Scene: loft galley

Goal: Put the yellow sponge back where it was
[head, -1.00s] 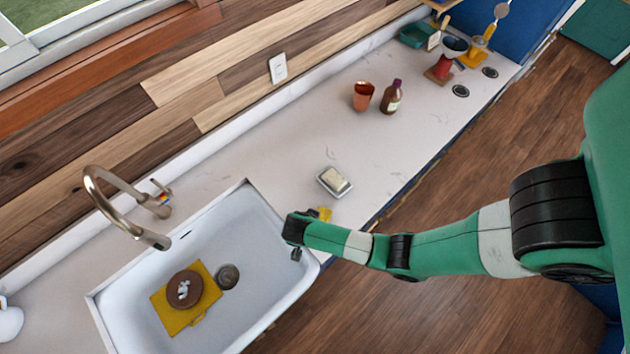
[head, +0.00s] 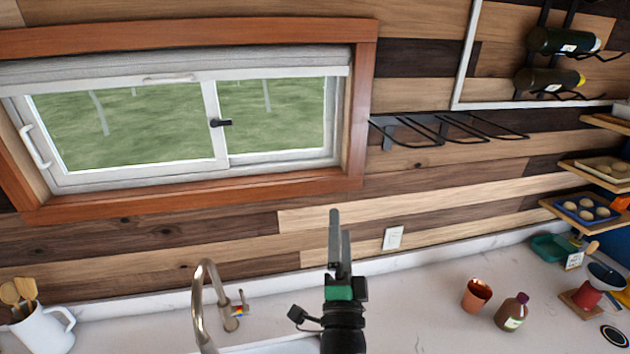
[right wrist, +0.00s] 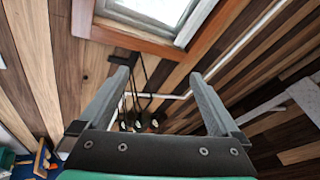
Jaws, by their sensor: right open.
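No yellow sponge shows in either view at this moment. My right gripper (head: 340,228) points up in front of the wooden wall, to the right of the tap. In the right wrist view its two fingers (right wrist: 158,82) stand wide apart with nothing between them, the wall and wine rack behind. Only a sliver of the sink (head: 275,346) shows at the bottom edge of the head view; its inside is out of view. My left gripper is not in view.
The tap (head: 205,300) stands left of my right gripper. A white jug (head: 45,332) with wooden spoons is at the far left. A copper cup (head: 476,295) and a brown bottle (head: 511,312) stand on the counter at right. A wire rack (head: 450,128) juts from the wall.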

